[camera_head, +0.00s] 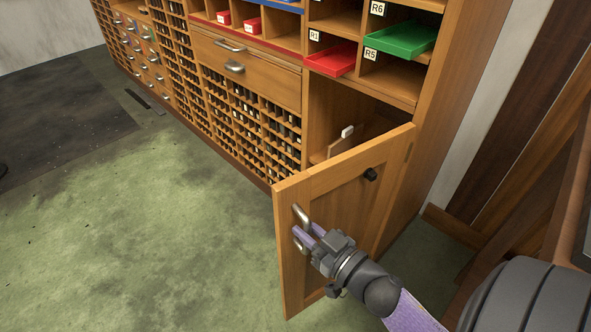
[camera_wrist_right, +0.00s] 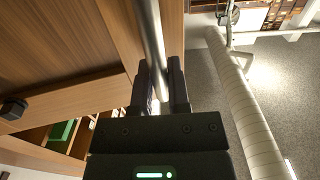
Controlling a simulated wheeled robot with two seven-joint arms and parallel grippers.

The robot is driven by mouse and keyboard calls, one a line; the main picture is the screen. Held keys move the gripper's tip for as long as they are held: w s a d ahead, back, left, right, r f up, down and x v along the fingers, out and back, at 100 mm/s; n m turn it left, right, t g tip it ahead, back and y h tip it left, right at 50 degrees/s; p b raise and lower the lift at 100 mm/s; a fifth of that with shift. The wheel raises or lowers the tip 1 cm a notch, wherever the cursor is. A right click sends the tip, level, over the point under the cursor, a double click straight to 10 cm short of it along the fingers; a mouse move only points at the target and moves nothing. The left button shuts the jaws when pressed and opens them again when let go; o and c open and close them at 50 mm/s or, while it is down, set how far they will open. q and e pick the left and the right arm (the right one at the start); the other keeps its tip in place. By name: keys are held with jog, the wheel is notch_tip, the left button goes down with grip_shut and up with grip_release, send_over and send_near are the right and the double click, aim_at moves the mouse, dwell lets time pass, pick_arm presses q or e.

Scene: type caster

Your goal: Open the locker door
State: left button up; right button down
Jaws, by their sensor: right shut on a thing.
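The wooden locker door (camera_head: 345,210) stands swung open from the cabinet's lower right compartment, hinged on its right side. A metal handle (camera_head: 302,215) is on the door near its free edge. My right gripper (camera_head: 308,237) is at this handle, shut on it. In the right wrist view the handle bar (camera_wrist_right: 151,50) runs between the two dark fingers of my right gripper (camera_wrist_right: 160,92). The door panel (camera_wrist_right: 60,45) fills the left of that view. A dark latch block (camera_head: 370,174) sits on the door. My left gripper is in neither view.
The wooden cabinet (camera_head: 265,85) has many small slots and drawers. A red tray (camera_head: 333,60) and a green tray (camera_head: 401,38) stick out above the open compartment (camera_head: 340,105). Green floor (camera_head: 150,220) lies clear to the left. Wooden boards stand at the right.

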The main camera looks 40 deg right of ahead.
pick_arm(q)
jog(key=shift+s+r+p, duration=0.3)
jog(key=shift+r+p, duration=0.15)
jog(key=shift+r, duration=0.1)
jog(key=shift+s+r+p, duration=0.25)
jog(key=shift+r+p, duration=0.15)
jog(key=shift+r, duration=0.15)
pick_arm(e)
jog(key=shift+n+y, duration=0.4)
jog(key=shift+y, duration=0.3)
jog(key=shift+s+d, duration=0.15)
jog(key=shift+s, duration=1.35)
jog(key=shift+s+d, duration=0.15)
jog(key=shift+s, duration=1.3)
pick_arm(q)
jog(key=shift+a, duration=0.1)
pick_arm(e)
jog(key=c, duration=0.9)
grip_release()
jog(key=shift+c, duration=0.2)
jog(key=o, duration=0.3)
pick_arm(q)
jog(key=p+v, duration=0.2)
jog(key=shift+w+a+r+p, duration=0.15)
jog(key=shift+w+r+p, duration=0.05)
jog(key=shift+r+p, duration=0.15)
pick_arm(e)
jog(key=s+d, duration=0.1)
jog(key=s, duration=0.9)
jog(key=shift+d, duration=0.15)
